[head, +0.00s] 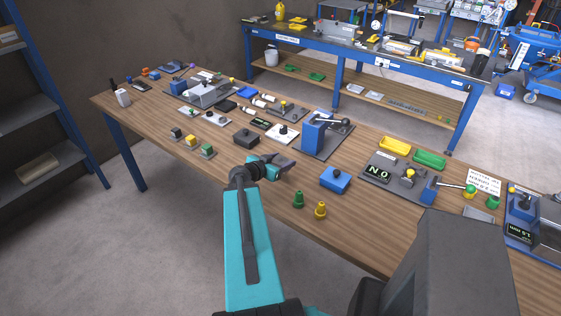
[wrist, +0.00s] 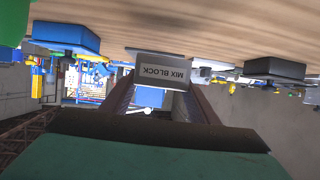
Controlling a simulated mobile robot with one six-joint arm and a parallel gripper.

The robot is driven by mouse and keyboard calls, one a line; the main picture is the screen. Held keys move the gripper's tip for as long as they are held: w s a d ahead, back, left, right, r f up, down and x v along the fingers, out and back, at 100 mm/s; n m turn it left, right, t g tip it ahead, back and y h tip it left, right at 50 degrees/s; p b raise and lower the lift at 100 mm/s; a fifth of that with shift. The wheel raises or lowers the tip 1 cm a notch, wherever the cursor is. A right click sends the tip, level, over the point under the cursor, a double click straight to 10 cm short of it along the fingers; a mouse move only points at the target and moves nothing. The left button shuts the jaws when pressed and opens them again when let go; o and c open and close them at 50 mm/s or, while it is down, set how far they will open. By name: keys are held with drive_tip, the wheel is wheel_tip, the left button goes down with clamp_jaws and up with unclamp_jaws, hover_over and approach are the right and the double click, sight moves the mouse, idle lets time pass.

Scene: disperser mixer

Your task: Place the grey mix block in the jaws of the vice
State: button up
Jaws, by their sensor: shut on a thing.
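The grey mix block (wrist: 162,69), lettered "MIX BLOCK", is between my gripper's fingers in the wrist view, which is upside down. My gripper (head: 283,162) is shut on it, above the table's near half in the head view; the block is not clearly distinguishable there. A blue upright fixture with a lever (head: 316,134) stands on a grey plate just beyond my gripper, apart from the block. It may be the vice, but I cannot make out its jaws. A blue body (wrist: 154,101) shows behind the block in the wrist view.
Green (head: 298,199) and yellow (head: 320,210) pieces stand near the front edge. The wooden table (head: 225,167) has bare room along its front.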

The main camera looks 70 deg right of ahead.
idle(0.6)
drive_tip(key=shift+w+a, duration=0.1)
drive_tip(key=shift+w, duration=0.15)
drive_tip(key=w+a+r+n+t+b, duration=0.25)
drive_tip(key=w+a, duration=0.55)
drive_tip(key=w, duration=0.5)
drive_tip(key=w+a+r+n+t+b, duration=0.25)
drive_tip(key=w+a, duration=0.55)
drive_tip(key=w, duration=0.4)
drive_tip(key=w+a+r+n+t+b, duration=0.1)
drive_tip(key=w+a+r+n+t, duration=0.15)
drive_tip(key=w+a, duration=0.8)
drive_tip(key=w+a+r+n+t+y+b, duration=0.1)
drive_tip(key=w+a+r+n+t+y, duration=0.2)
drive_tip(key=a, duration=1)
drive_tip(key=w+a+r+n+t+y+b, duration=0.1)
drive_tip(key=w+a+r+n+t+y, duration=0.2)
drive_tip(key=w+a, duration=0.6)
drive_tip(key=w+a+r+n+t+y+b, duration=0.2)
drive_tip(key=w+a+r+n+y, duration=0.3)
drive_tip(key=a, duration=1.2)
drive_tip(key=shift+w+n+t+y, duration=0.5)
drive_tip(key=shift+n+t+y, duration=0.25)
drive_tip(key=shift+n+y, duration=0.4)
